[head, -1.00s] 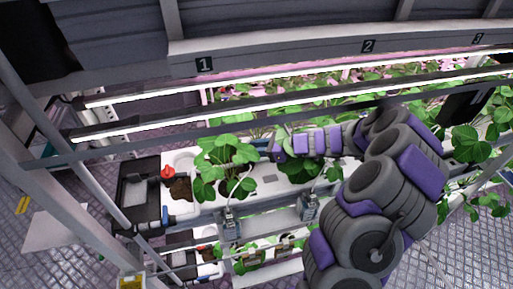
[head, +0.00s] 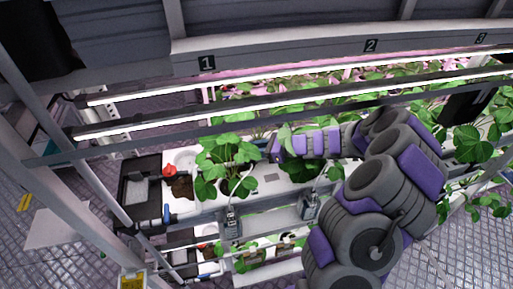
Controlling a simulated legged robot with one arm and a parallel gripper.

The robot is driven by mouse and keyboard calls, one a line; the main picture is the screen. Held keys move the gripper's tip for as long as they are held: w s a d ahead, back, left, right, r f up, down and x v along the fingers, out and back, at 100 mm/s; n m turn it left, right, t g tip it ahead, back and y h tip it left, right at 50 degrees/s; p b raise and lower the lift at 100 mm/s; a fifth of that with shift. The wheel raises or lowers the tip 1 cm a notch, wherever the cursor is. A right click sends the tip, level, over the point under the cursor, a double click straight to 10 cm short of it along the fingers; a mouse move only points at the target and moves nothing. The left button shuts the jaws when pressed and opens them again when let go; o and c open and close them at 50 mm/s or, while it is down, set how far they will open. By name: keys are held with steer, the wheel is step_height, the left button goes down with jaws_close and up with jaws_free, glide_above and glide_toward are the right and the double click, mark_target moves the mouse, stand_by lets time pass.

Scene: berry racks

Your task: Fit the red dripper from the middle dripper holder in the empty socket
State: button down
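My arm reaches in from the lower right, and my gripper (head: 274,149) is at its left end, above the white plant tray (head: 268,187). The gripper is small here and partly against leaves, so I cannot tell if its fingers are open or hold anything. I cannot make out a red dripper, the middle dripper holder or the empty socket. A small red part (head: 169,170) stands at the tray's left end, well left of my gripper; I cannot tell what it is. Two grey box-like fittings (head: 232,222) (head: 310,206) are on the tray's front side.
Leafy strawberry plants (head: 226,160) rise from the tray left of my gripper. Lit lamp bars (head: 200,121) cross above the tray. A black bin (head: 138,192) stands at the left end, beside a slanted grey post (head: 60,165). A lower rack level (head: 262,258) lies below.

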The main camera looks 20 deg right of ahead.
steer(key=shift+f, duration=0.65)
stand_by(1.0)
steer(key=c, duration=0.7)
jaws_free()
steer(key=shift+c, duration=0.2)
steer(key=shift+o, duration=0.5)
steer(key=o, duration=0.3)
steer(key=shift+r+p, duration=2.95)
steer(key=shift+r, duration=0.05)
